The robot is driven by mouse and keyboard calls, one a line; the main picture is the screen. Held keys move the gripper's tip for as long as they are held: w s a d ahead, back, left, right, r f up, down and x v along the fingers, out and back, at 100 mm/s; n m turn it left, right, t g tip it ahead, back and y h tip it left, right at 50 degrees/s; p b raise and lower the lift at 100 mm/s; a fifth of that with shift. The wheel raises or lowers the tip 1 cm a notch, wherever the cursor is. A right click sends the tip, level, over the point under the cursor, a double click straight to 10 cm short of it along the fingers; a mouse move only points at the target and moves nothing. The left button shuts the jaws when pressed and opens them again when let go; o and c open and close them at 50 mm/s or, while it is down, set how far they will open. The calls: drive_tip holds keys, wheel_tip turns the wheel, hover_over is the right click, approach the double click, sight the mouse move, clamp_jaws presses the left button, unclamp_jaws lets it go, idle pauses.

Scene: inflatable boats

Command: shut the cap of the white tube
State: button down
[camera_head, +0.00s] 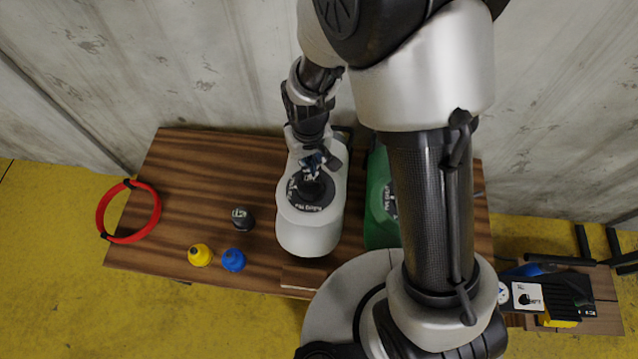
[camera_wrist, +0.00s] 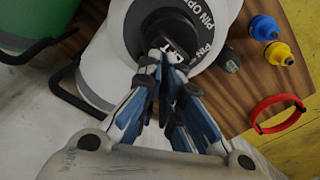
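The white tube (camera_head: 309,234) lies on the wooden table, with a round black valve plate (camera_head: 322,201) bearing white lettering on its top. The plate also shows in the wrist view (camera_wrist: 133,28). A black cap (camera_wrist: 172,45) with small white marks is at the middle of the plate. My gripper (camera_wrist: 166,66) reaches over the plate with its blue-and-grey fingers converging at the near side of the cap. The fingertips are close together and overlap the cap in the picture. Whether they touch or pinch it is hidden, and the cap's exact position on the valve is unclear.
A green tube (camera_head: 378,205) lies right of the white one, partly behind my arm. A black cap-like piece (camera_head: 242,218), a yellow one (camera_head: 200,255) and a blue one (camera_head: 233,260) stand left. A red ring (camera_head: 128,211) overhangs the table's left edge. The left tabletop is mostly clear.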

sight(312, 180)
drive_tip(key=s+f, duration=0.1)
drive_tip(key=s, duration=0.1)
drive_tip(key=shift+s+d+f+g, duration=0.2)
drive_tip(key=shift+s+f+g, duration=0.15)
drive_tip(key=shift+g, duration=0.05)
drive_tip(key=r+p, duration=0.3)
drive_tip(key=r, duration=0.1)
drive_tip(key=r+p, duration=0.2)
drive_tip(key=r, duration=0.1)
drive_tip(key=shift+w+a+p, duration=0.2)
drive_tip(key=shift+w+p, duration=0.1)
drive_tip(key=shift+r, duration=0.15)
drive_tip(key=shift+w, duration=0.1)
drive_tip(key=shift+r, duration=0.2)
drive_tip(key=s+d+r+m+t, duration=0.1)
drive_tip(key=s+d+r, duration=0.15)
drive_tip(key=r, duration=0.35)
drive_tip(key=s+d+r+m+t+b, duration=0.1)
drive_tip(key=s+d+r, duration=0.1)
drive_tip(key=d+r, duration=0.35)
drive_tip(key=s+d+r+m+t, duration=0.1)
drive_tip(key=s+d+r, duration=0.1)
drive_tip(key=r, duration=0.6)
drive_tip(key=s+d+r+t+b, duration=0.1)
drive_tip(key=s+d+r, duration=0.2)
drive_tip(key=s, duration=0.4)
drive_tip(key=shift+s+r+m+t, duration=0.25)
drive_tip(key=shift+r+m+t, duration=0.15)
drive_tip(key=shift+r, duration=0.05)
